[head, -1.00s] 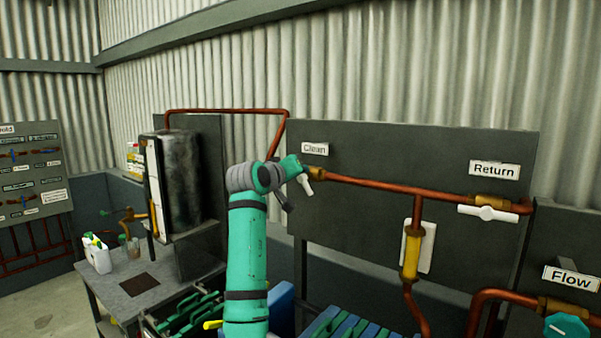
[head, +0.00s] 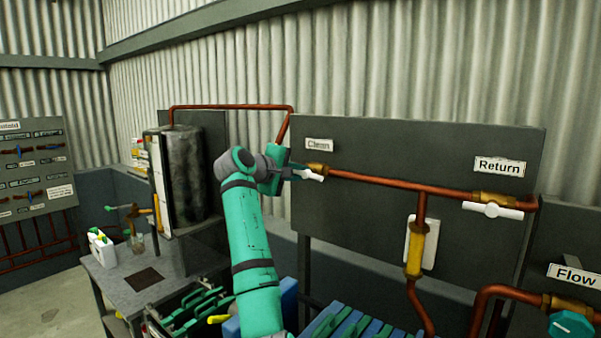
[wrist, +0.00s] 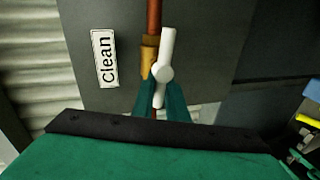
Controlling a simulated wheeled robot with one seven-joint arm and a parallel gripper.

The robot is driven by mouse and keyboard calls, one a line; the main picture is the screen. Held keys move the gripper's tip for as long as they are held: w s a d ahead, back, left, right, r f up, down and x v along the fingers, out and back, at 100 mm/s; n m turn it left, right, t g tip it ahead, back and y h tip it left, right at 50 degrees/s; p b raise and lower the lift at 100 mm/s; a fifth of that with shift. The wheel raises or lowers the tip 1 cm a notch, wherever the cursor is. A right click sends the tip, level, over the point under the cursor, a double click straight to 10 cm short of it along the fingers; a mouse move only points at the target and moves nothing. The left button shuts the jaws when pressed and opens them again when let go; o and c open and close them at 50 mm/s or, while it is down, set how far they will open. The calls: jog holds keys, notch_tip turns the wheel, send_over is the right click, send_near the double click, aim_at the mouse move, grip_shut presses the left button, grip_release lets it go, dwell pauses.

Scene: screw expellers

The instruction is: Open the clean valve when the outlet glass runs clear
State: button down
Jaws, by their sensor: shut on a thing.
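The clean valve's white handle (head: 309,175) sits at the left end of the copper pipe under the "Clean" label (head: 319,145). In the wrist view the handle (wrist: 166,55) lies nearly along the pipe, with a slight tilt. My gripper (head: 287,172) is at the handle's left end. In the wrist view its teal fingers (wrist: 163,104) are shut around the handle's near end. A yellow-amber sight glass (head: 415,254) stands upright before a white plate on the branch pipe. I cannot tell whether this is the outlet glass.
The return valve's white handle (head: 491,210) lies roughly along its pipe at the right. A teal flow knob (head: 570,324) is at the lower right. A grey table (head: 125,285) with bottles and a dark cylindrical tank (head: 186,175) stand at the left.

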jog(key=shift+f+n, duration=0.15)
jog(key=shift+n, duration=0.25)
dwell(0.3)
jog(key=c, duration=2)
grip_release()
jog(key=shift+s+a, duration=0.2)
jog(key=v, duration=1)
jog(key=shift+a, duration=0.15)
